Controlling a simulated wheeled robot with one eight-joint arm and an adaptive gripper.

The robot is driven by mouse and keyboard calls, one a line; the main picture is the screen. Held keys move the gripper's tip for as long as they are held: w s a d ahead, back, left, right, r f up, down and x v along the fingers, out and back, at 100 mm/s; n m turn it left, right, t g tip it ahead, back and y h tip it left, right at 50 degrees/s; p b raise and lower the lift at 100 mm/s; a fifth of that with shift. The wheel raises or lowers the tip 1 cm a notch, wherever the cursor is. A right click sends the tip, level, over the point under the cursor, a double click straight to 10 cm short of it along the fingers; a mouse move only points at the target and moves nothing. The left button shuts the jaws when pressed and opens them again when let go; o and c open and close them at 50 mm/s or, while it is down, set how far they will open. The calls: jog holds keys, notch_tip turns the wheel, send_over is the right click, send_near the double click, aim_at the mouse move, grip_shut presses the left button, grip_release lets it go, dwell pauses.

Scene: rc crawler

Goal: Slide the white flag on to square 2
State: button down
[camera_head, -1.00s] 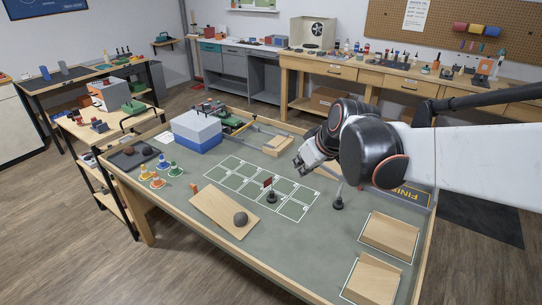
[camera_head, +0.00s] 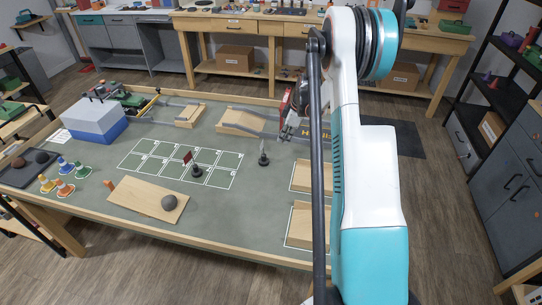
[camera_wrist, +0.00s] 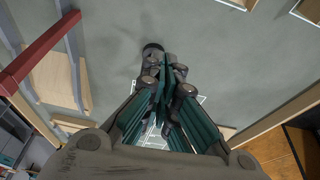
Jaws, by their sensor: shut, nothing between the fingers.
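The flag on the right (camera_head: 263,157) has a round black base and a thin pale pole. It stands upright on the grey table top, right of the grid of white-outlined squares (camera_head: 213,157). Its cloth is hard to make out and the square numbers are too small to read. My gripper (camera_wrist: 166,66) is shut and empty, pointing down at the table. In the wrist view a dark round base (camera_wrist: 152,48) shows just beyond the fingertips, partly hidden by them; I cannot tell if they touch.
A red flag (camera_head: 188,157) on a black base stands on the grid. A ramp board with a dark ball (camera_head: 169,202) lies in front. A red gate bar (camera_wrist: 40,48) is close beside my gripper. Wooden blocks (camera_head: 303,222) lie at the right; the table between flag and grid is clear.

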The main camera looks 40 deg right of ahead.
jog(key=f+b, duration=0.1)
jog(key=f, duration=0.3)
jog(key=w+f, duration=0.1)
jog(key=f, duration=0.3)
jog(key=f+b, duration=0.1)
jog(key=f, duration=0.3)
jog(key=shift+w+d+f+b, duration=0.15)
jog(key=shift+d+f+b, duration=0.1)
jog(key=shift+b, duration=0.1)
jog(key=shift+w+a+f+b, duration=0.1)
jog(key=shift+w+a+b, duration=0.3)
jog(key=shift+w+a, duration=1.05)
jog(key=w+a+b, duration=0.2)
jog(key=w+a, duration=1.7)
jog(key=shift+b, duration=0.35)
jog(key=shift+s, duration=0.1)
